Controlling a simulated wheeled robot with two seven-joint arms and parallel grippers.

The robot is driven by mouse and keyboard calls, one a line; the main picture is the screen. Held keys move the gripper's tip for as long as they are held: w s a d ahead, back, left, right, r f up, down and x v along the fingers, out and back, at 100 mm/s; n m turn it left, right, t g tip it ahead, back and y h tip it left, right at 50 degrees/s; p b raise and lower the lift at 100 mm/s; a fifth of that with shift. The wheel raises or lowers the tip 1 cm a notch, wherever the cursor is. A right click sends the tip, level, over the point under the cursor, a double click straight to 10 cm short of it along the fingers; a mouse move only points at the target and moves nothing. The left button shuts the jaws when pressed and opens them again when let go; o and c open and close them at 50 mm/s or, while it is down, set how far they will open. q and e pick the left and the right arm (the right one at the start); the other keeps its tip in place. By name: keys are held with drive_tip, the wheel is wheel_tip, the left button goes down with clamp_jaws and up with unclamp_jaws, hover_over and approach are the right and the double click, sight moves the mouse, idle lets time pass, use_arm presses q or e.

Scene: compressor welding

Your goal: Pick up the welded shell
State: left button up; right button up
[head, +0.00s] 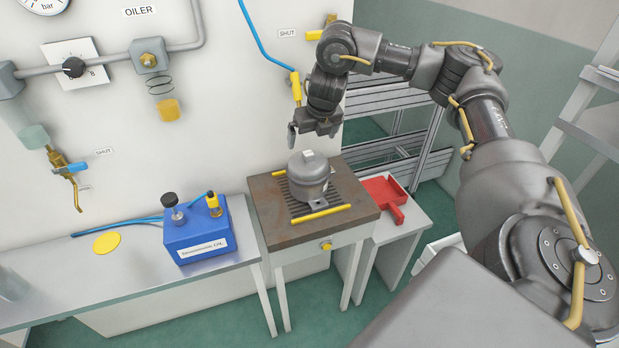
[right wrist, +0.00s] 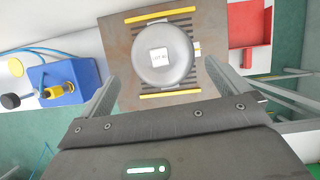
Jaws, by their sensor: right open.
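The welded shell (head: 307,174) is a grey rounded metal can with a small white label on top. It stands upright on the slatted middle of a brown work table (head: 263,207), between two yellow bars. In the right wrist view the shell (right wrist: 163,66) shows from above, its label facing the camera. My right gripper (head: 305,134) is above the shell in the head view, apart from it. In the right wrist view its two fingers (right wrist: 163,98) are spread wide and empty, on the near side of the shell. My left gripper is not in view.
A blue box (head: 197,234) with fittings and a blue hose stands on the bench left of the table. A red tray (head: 378,190) lies on a lower surface to the right. The wall behind carries pipes and valves. A metal rack stands behind right.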

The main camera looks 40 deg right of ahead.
sight(309, 153)
drive_tip(key=x, duration=0.3)
drive_tip(key=shift+f, duration=0.15)
drive_tip(key=shift+f+p, duration=0.3)
drive_tip(key=shift+p, duration=0.1)
drive_tip(key=p+x, duration=0.1)
drive_tip(key=x, duration=0.2)
drive_tip(key=shift+w+f, duration=0.1)
drive_tip(key=shift+f, duration=0.3)
drive_tip(key=shift+w+f, duration=0.15)
drive_tip(key=shift+f, duration=0.25)
